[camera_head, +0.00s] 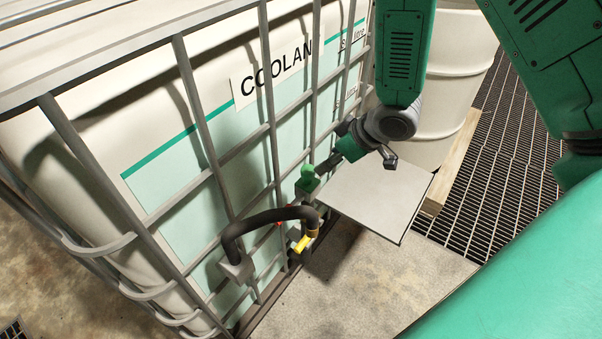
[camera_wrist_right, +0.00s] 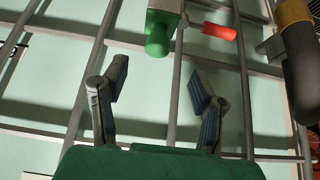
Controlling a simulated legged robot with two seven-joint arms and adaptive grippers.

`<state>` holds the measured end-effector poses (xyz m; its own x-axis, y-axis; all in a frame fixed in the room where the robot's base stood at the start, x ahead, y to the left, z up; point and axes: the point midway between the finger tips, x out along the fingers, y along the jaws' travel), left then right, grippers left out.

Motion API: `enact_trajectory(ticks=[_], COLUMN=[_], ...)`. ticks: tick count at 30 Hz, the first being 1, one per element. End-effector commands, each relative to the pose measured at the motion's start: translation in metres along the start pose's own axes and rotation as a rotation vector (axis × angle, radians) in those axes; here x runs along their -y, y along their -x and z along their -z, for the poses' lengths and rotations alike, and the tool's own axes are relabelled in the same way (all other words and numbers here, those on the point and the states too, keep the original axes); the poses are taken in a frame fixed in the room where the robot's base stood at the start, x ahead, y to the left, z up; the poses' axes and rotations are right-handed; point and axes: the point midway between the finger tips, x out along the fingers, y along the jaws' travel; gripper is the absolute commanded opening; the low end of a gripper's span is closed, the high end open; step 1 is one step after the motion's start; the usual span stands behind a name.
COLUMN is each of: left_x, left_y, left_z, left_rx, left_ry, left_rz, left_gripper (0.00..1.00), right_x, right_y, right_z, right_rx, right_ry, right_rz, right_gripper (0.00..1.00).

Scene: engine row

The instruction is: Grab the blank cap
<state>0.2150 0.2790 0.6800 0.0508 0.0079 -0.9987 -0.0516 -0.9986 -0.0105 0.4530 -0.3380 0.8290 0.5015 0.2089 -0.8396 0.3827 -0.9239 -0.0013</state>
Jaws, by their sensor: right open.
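A green fitting (camera_head: 307,180) sits low on the front of the caged coolant tank (camera_head: 180,130). In the right wrist view it shows as a green block with a rounded knob (camera_wrist_right: 158,38). A short red cylinder (camera_wrist_right: 219,32) lies just right of it. I cannot tell for certain which of these is the blank cap. My right gripper (camera_head: 347,150) is beside the tank, close to the green fitting. In the wrist view its two fingers (camera_wrist_right: 156,72) are spread and empty, with the green knob ahead between and above the tips. My left gripper is out of view.
Grey cage bars (camera_head: 272,110) cross the tank. A flat grey panel (camera_head: 370,192) lies below my right gripper. A white drum (camera_head: 455,80) stands behind. Concrete floor (camera_head: 370,275) is clear.

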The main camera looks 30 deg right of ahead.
Motion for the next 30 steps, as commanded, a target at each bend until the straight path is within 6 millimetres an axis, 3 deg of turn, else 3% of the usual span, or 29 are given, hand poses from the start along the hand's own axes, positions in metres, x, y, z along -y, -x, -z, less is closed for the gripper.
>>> enact_trajectory(ticks=[3,7,14,22,30], left_x=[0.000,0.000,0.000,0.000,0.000], left_y=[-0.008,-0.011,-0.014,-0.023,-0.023], left_z=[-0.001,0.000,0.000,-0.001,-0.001], left_rx=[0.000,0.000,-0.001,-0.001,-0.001], left_ry=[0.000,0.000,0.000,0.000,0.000], left_rz=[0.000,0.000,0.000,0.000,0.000], left_gripper=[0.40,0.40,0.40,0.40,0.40], right_x=[0.000,0.000,-0.001,-0.005,-0.005], right_y=[-0.029,-0.050,-0.065,-0.105,-0.112], right_z=[-0.002,-0.001,-0.001,0.000,0.001], right_rx=[0.004,0.003,0.001,0.002,0.000], right_ry=[0.002,0.002,0.000,0.001,-0.001], right_rz=[0.001,0.001,0.001,0.002,0.001], right_gripper=[0.54,0.54,0.54,0.54,0.54])
